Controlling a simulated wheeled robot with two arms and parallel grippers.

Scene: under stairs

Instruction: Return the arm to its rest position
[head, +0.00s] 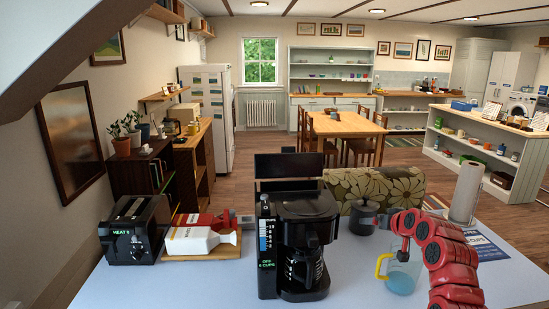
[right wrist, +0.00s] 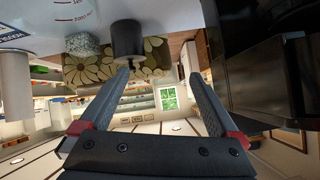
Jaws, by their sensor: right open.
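My right arm (head: 445,255) shows in the head view as a red, jointed arm reaching up from the lower right and bending left above the table, beside the clear jug (head: 401,275) with a yellow handle. Its fingers cannot be made out in that view. In the right wrist view, which is upside down, my right gripper (right wrist: 160,75) is open with nothing between its two dark fingers. A dark canister (right wrist: 127,40) stands beyond the left fingertip, and the black coffee maker (right wrist: 265,80) is close on the right side. My left gripper is not in view.
A patterned sofa (head: 375,186) is behind. The table's front left is clear.

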